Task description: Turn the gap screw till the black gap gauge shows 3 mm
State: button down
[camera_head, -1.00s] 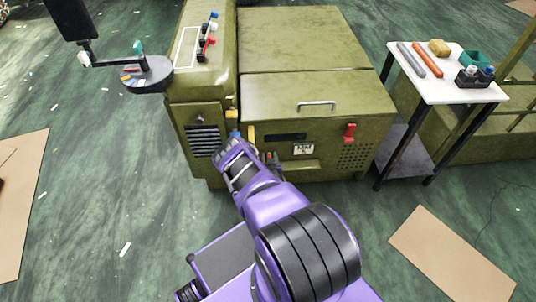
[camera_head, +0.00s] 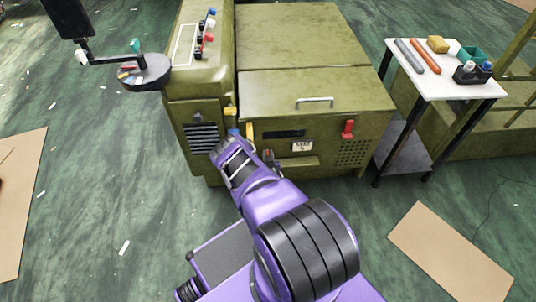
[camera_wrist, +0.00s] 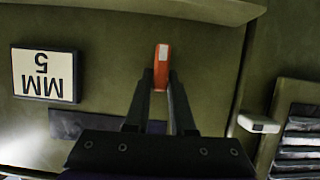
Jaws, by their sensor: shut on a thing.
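My gripper (camera_wrist: 161,85) is shut on an orange-red piece (camera_wrist: 161,62) with a pale end, at the front of the olive machine. I cannot tell for sure that this piece belongs to the gap screw. I can read no gauge value on the strip.
A red lever (camera_head: 348,129) and a yellow handle (camera_head: 250,131) are on the machine front. Vent slats (camera_head: 201,138) lie left of my gripper. A white-topped cart (camera_head: 435,83) with tools stands to the right. Cardboard sheets (camera_head: 450,253) lie on the floor.

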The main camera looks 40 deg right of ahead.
jog(key=n, duration=0.1)
jog(key=h, duration=0.1)
jog(key=n, duration=0.1)
jog(key=shift+w+a+n+g+h, duration=0.25)
jog(key=shift+a+n+g+h, duration=0.05)
jog(key=shift+g, duration=0.1)
jog(key=shift+w+a+f+n+g+h, duration=0.1)
jog(key=shift+f+n+g+h, duration=0.05)
jog(key=shift+n+h, duration=0.5)
jog(key=shift+w+a+f+n+g+h, duration=0.15)
jog(key=shift+n+h, duration=0.3)
jog(key=shift+n, duration=0.4)
jog(key=shift+r, duration=0.1)
jog(key=c, duration=0.8)
grip_release()
jog(key=shift+s, duration=0.1)
jog(key=shift+s+a, duration=0.1)
